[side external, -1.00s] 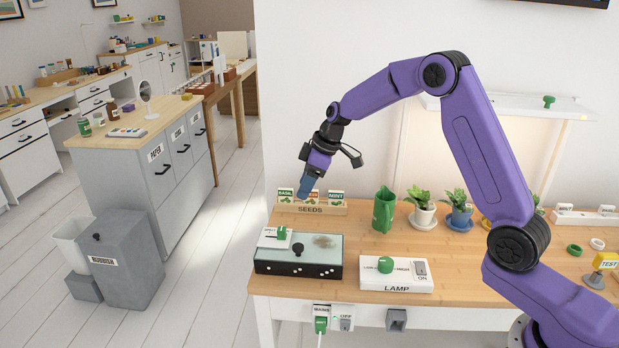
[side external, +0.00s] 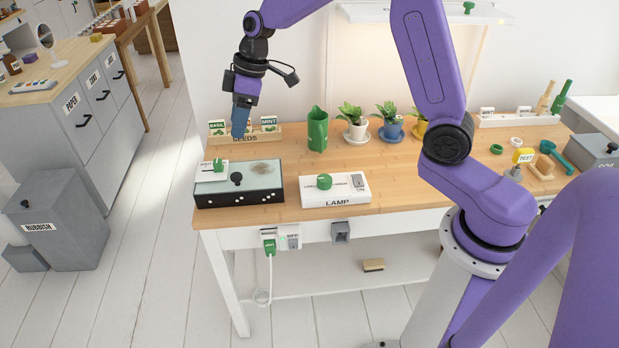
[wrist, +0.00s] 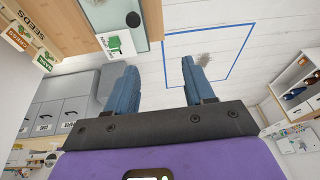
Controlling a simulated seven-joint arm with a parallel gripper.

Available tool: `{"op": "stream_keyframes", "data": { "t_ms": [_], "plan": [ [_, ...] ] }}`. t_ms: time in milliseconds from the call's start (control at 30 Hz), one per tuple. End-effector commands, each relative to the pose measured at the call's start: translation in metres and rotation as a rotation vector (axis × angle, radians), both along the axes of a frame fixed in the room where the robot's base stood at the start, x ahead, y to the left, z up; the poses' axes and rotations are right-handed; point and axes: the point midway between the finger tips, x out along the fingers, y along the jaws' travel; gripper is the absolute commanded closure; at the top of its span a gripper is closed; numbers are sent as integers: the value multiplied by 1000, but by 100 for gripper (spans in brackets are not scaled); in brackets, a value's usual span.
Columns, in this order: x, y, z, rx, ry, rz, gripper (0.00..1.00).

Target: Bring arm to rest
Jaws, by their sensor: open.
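My gripper (side external: 240,134) hangs from the purple arm in the side view, pointing down in front of the seed rack. Its two blue fingers stand apart in the wrist view (wrist: 158,76), with nothing between them. The seed rack (side external: 246,139), marked SEEDS, holds packets including BASIL and MINT; the fingers partly hide the packets. In the side view the fingertips look close to the rack, but I cannot tell whether they touch it.
A black-sided box (side external: 240,198) with a pale top stands at the desk's front left, beside the white LAMP box (side external: 335,189). A green jug (side external: 317,130) and potted plants (side external: 356,127) stand behind. A blue square outline (wrist: 206,87) shows on white planks in the wrist view.

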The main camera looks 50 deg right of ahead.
Motion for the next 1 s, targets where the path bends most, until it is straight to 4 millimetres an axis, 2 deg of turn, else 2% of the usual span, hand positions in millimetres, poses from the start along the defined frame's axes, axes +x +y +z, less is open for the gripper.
{"op": "stream_keyframes", "data": {
  "t_ms": [33,233,467,667,800,1000],
  "plan": [
    [-18,8,4,-7,11,18,47],
    [-85,29,12,-41,62,67,47],
    [-165,33,17,-94,104,119,47],
    [-234,22,17,-146,124,162,47],
    [-278,6,15,-184,128,189,47],
    [-329,-20,10,-234,124,223,47]
  ]
}}
